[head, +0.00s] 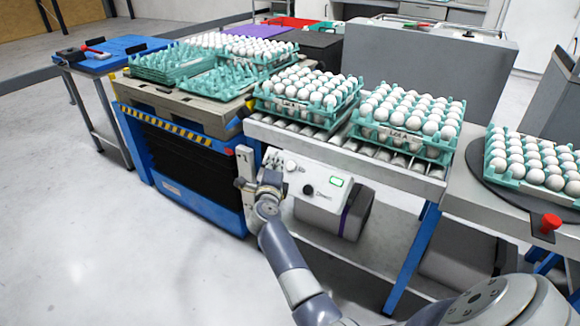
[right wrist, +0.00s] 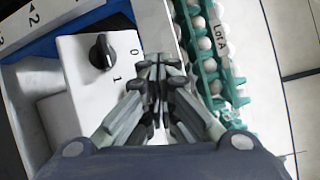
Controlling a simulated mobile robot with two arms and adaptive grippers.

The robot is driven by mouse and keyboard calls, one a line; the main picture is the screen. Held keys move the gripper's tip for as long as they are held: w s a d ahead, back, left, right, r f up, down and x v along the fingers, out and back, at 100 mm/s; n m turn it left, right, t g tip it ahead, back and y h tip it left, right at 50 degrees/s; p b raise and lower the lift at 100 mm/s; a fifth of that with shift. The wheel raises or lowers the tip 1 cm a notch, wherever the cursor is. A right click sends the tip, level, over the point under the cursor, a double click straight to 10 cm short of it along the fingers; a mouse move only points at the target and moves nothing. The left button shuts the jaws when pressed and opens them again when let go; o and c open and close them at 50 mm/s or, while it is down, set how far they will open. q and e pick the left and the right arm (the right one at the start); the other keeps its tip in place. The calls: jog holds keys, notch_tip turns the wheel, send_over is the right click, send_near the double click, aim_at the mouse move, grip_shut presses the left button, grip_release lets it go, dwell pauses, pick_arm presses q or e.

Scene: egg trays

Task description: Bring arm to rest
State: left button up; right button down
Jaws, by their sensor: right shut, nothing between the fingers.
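My right arm reaches up from the bottom of the head view to the white control box (head: 305,180) on the front of the roller conveyor. My right gripper (head: 273,160) is in front of the left part of this box. In the right wrist view the fingers (right wrist: 157,64) are together and hold nothing. The box's black knob (right wrist: 101,52), with the marks 0 and 1, is left of the fingers and apart from them. Whether the fingertips touch the box cannot be told. My left gripper is not in view.
Egg trays marked Lot A (head: 408,143) stand on the conveyor (head: 345,155). Another egg tray (head: 494,170) is on a dark round plate at right, near a red button (head: 550,222). Empty green trays (head: 165,75) lie on the blue lift at left. Floor (head: 60,220) at left is clear.

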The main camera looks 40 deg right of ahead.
dwell(0.4)
